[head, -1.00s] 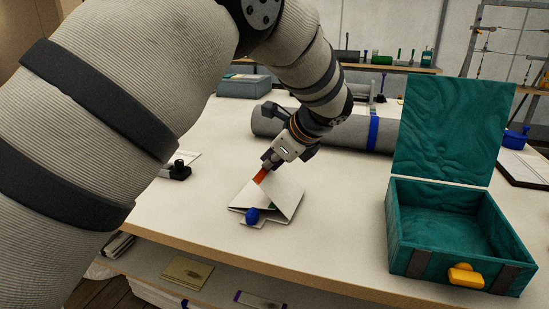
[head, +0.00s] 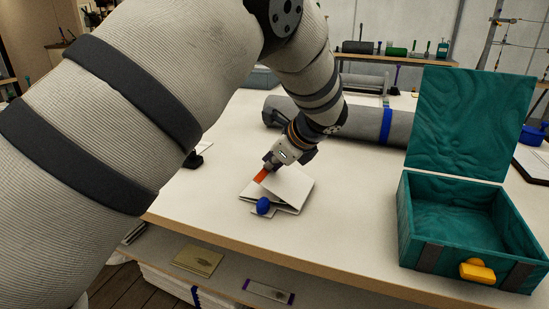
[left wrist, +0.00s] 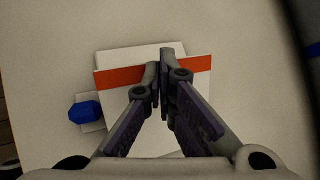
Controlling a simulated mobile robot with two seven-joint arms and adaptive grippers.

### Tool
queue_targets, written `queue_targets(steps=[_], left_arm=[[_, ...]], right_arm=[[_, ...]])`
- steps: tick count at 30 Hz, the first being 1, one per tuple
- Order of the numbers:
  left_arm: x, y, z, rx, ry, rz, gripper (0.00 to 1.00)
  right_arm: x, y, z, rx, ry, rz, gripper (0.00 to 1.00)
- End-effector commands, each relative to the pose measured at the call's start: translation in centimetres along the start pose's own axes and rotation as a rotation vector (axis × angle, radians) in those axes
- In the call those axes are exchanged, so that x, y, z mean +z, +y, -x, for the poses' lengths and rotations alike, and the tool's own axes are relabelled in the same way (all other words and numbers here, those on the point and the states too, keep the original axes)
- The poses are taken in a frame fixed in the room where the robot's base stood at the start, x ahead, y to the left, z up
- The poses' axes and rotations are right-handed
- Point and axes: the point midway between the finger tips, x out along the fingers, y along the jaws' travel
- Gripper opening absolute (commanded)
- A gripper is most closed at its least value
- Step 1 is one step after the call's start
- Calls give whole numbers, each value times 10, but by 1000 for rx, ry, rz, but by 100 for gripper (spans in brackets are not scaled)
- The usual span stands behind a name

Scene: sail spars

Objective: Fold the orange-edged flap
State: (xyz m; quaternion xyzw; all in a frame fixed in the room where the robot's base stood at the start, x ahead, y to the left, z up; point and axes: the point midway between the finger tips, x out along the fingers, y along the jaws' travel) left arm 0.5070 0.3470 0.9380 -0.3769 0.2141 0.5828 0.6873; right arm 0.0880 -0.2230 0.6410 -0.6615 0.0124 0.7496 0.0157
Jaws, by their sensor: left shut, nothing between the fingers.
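The white folder-like piece (head: 296,207) lies on the table, with a blue knob (head: 263,206) on a tab at its front. Its orange-edged flap (head: 292,184) is folded over and slopes low above the lower panel, with a narrow gap at the front. The orange edge (head: 261,175) is at the flap's left side. My left gripper (head: 268,164) is shut and empty, its tips at the orange edge. In the left wrist view the shut tips (left wrist: 160,68) cover the middle of the orange band (left wrist: 120,76). Whether they press on it I cannot tell. My right gripper is out of view.
An open teal box (head: 407,225) with a yellow clasp (head: 477,271) stands at the right. A grey roll (head: 350,122) with a blue band lies behind the piece. Bare tabletop lies between piece and box.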

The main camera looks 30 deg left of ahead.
Motion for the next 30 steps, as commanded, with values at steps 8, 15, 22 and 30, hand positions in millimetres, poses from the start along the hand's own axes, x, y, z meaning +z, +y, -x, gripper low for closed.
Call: queue_targets(steps=[8, 15, 22, 30], left_arm=[[-5, 7, -18, 3, -1, -2, 0], [-6, 9, -25, 1, -1, -1, 0], [-6, 9, -22, -1, -1, 0, 0], [-6, 8, 28, -4, 0, 1, 0]], right_arm=[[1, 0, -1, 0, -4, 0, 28], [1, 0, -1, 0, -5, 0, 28], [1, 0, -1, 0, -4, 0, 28], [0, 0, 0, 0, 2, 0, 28]])
